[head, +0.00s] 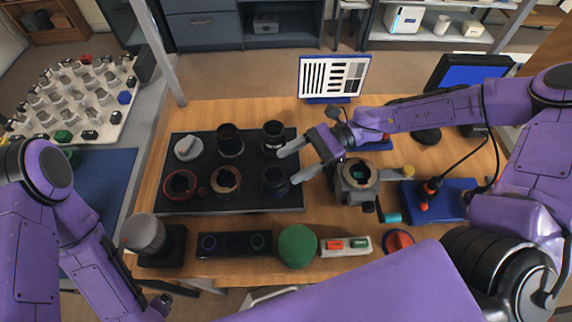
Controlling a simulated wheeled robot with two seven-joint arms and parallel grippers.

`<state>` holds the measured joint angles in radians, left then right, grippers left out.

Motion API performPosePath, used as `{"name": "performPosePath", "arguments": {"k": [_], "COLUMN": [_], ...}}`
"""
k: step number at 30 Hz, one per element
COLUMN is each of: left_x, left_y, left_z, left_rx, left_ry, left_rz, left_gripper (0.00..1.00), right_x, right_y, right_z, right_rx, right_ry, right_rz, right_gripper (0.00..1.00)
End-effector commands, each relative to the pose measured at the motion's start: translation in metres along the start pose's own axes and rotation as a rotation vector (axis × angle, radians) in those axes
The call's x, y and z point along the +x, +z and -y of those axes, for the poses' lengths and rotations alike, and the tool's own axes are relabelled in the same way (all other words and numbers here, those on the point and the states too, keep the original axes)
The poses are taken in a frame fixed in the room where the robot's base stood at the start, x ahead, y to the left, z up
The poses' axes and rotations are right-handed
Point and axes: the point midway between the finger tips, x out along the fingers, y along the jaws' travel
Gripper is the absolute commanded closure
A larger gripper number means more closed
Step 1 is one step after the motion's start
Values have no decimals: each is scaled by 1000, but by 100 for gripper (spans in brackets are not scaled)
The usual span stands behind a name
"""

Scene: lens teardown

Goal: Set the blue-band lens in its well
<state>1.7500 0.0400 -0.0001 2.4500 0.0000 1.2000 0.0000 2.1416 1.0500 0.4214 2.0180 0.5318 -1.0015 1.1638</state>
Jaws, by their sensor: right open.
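A dark lens with a faint bluish look (274,181), probably the blue-band lens, stands upright at the front right of the black mat (240,204). My right gripper (290,164) is open and empty, its two pale fingers just above and right of that lens. I cannot tell whether they touch it. A dark block (234,252) at the table's front has two ringed round spots, one bluish-purple (209,242) and one green (258,241). I cannot tell which place is the lens's well. My left arm comes down at the lower left; its gripper is not clearly seen.
The mat also holds a red-ringed part (180,185), a brown-ringed part (226,181), two black lenses (230,140) (273,136) and a white-topped dish (188,148). A grey clamp-like device (356,181) stands right of the mat.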

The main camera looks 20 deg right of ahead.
Motion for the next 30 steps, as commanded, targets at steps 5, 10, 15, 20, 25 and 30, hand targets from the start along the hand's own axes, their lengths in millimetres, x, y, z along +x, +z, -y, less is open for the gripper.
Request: {"name": "performPosePath", "arguments": {"k": [5,10,15,20,25,30], "left_x": [-3,-4,-3,-3,-3,-3], "left_y": [-1,-1,-1,-1,-1,-1], "left_z": [0,0,0,0,0,0], "left_rx": [0,0,0,0,0,0], "left_ry": [0,0,0,0,0,0], "left_rz": [0,0,0,0,0,0], "left_gripper": [6,6,6,6,6,6], "right_x": [-36,-48,-48,-48,-48,-48], "right_y": [2,0,0,0,0,0], "right_z": [1,0,0,0,0,0], "right_rx": [-2,1,1,1,1,1], "right_ry": [-4,0,1,1,1,1], "right_rz": [1,0,1,1,1,1], "right_gripper": [31,31,31,31,31,31]}}
